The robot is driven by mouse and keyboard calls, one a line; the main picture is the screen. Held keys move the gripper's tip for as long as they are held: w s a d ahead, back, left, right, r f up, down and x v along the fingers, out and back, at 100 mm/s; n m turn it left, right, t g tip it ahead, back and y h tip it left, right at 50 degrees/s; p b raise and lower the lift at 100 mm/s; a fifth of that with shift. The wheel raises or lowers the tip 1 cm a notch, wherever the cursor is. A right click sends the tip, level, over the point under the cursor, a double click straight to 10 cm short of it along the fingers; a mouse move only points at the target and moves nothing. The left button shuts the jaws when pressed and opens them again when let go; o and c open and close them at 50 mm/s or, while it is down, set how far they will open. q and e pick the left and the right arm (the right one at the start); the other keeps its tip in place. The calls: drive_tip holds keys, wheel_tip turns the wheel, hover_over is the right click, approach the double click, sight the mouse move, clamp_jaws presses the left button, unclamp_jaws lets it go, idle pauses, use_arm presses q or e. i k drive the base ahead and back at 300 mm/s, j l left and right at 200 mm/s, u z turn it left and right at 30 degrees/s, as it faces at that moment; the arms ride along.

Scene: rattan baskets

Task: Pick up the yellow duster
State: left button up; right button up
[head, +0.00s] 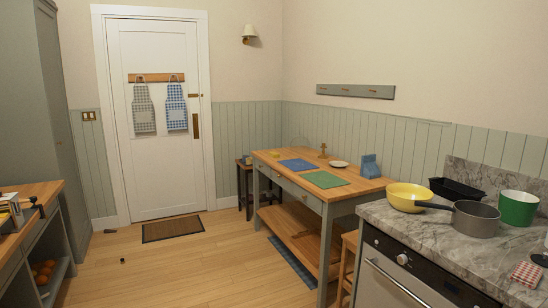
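A small yellow item (274,154) lies at the far left end of the wooden table (357,187). It is too small to tell for sure whether it is the yellow duster. No other yellow cloth shows. Neither of my grippers can be made out in the head view.
A blue mat (297,166), a green mat (324,180), a white plate (340,164) and a blue holder (370,166) are on the table. A yellow bowl (407,193) and a grey saucepan (474,220) stand on the marble counter, front right. The middle floor is mostly clear.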

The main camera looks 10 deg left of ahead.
sight(274, 155)
drive_tip(key=i+j+u, duration=0.4)
drive_tip(key=i, duration=0.75)
drive_tip(key=i+u, duration=0.4)
drive_tip(key=i, duration=0.75)
drive_tip(key=i+u, duration=0.1)
drive_tip(key=i, duration=1.6)
